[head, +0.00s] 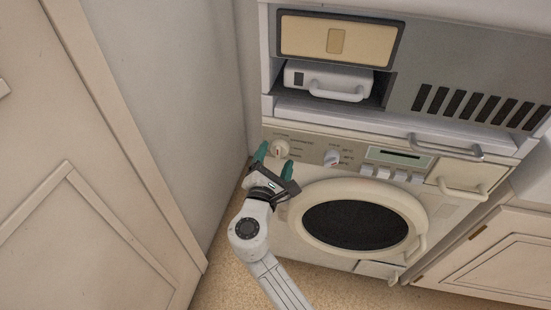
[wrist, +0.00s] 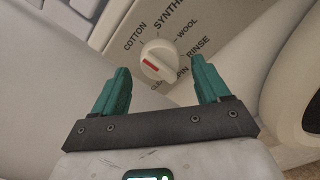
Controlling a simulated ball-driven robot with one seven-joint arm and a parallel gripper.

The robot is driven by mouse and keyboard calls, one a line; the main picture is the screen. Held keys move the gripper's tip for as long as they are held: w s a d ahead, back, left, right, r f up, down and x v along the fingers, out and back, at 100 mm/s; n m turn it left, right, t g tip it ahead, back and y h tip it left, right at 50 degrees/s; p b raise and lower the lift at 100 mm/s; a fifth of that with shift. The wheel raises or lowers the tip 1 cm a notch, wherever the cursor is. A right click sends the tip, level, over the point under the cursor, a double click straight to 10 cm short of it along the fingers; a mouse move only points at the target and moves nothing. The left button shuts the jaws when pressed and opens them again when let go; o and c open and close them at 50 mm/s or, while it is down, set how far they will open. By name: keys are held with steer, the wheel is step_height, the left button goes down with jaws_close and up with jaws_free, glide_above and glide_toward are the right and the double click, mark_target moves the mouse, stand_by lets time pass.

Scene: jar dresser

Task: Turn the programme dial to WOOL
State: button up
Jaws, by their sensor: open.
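The programme dial (head: 280,148) is a round cream knob at the left of the washing machine's (head: 285,235) control panel. In the wrist view the dial (wrist: 158,60) has a raised grip with a red mark, between the labels COTTON, SYNTH..., WOOL (wrist: 187,29), RINSE and SPIN. A further label below is partly hidden. I cannot tell for sure which label the mark points to. My gripper (head: 275,158) is open just in front of the dial. Its two green fingers (wrist: 158,66) appear on either side of the dial, with nothing visibly gripped.
A second knob (head: 332,158), a display (head: 398,157) and several buttons (head: 384,173) lie to the right. A handled drawer (head: 459,191) is farther right. A bar handle (head: 445,149) juts out above the panel. A grey wall (head: 180,90) stands close on the left.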

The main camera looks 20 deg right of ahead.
steer(key=shift+w+d, duration=0.3)
steer(key=c, duration=1)
steer(key=shift+c, duration=0.2)
